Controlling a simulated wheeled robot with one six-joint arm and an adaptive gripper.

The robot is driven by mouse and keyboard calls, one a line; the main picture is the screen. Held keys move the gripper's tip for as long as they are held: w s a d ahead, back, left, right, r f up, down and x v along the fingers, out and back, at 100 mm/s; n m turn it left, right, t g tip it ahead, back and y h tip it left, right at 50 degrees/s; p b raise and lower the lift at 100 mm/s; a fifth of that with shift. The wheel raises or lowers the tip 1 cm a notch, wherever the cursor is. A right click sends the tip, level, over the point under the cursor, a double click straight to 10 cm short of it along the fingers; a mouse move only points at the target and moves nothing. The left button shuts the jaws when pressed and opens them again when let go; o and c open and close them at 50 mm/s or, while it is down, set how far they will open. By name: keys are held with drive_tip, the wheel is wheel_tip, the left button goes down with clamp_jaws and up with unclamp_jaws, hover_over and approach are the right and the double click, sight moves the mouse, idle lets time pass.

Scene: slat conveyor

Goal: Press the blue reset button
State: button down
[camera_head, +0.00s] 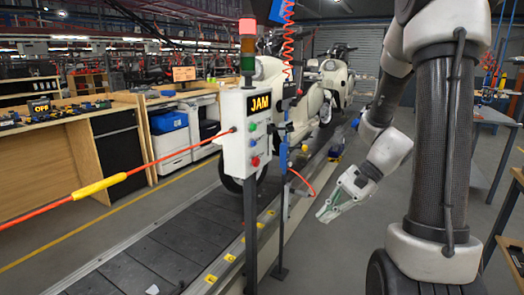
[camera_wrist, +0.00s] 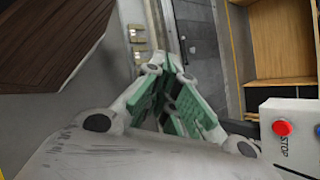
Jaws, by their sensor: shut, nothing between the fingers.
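A white control box (camera_head: 238,148) on a dark post carries a lit JAM sign, a green button (camera_head: 253,127), a blue button (camera_head: 253,143) and a red button (camera_head: 255,161) in a column. In the wrist view, the box (camera_wrist: 298,150) is at the lower right, with the red STOP button (camera_wrist: 282,128) clear and the blue button (camera_wrist: 317,129) cut by the right edge. My gripper (camera_head: 322,214) is to the right of and below the box, apart from it. Its green-padded fingers (camera_wrist: 176,62) are shut and empty.
A slat conveyor (camera_head: 150,255) with cream scooters (camera_head: 268,80) runs behind the box. An orange cord with a yellow sleeve (camera_head: 98,187) stretches left from the box. A workbench (camera_head: 70,150) stands left. Grey floor is open below my gripper.

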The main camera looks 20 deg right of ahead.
drive_tip(key=w+m+t+y, duration=0.3)
drive_tip(key=w+m+t, duration=0.4)
drive_tip(key=w, duration=0.7)
drive_tip(key=w+d+r+m+t, duration=0.1)
drive_tip(key=w+r+m+t, duration=0.4)
drive_tip(key=w+r+m, duration=0.2)
drive_tip(key=shift+w+d+y, duration=0.15)
drive_tip(key=shift+w+y, duration=0.25)
drive_tip(key=shift+w, duration=0.55)
drive_tip(key=shift+f, duration=0.1)
approach(251, 147)
drive_tip(key=x, duration=0.5)
drive_tip(key=shift+w, duration=0.1)
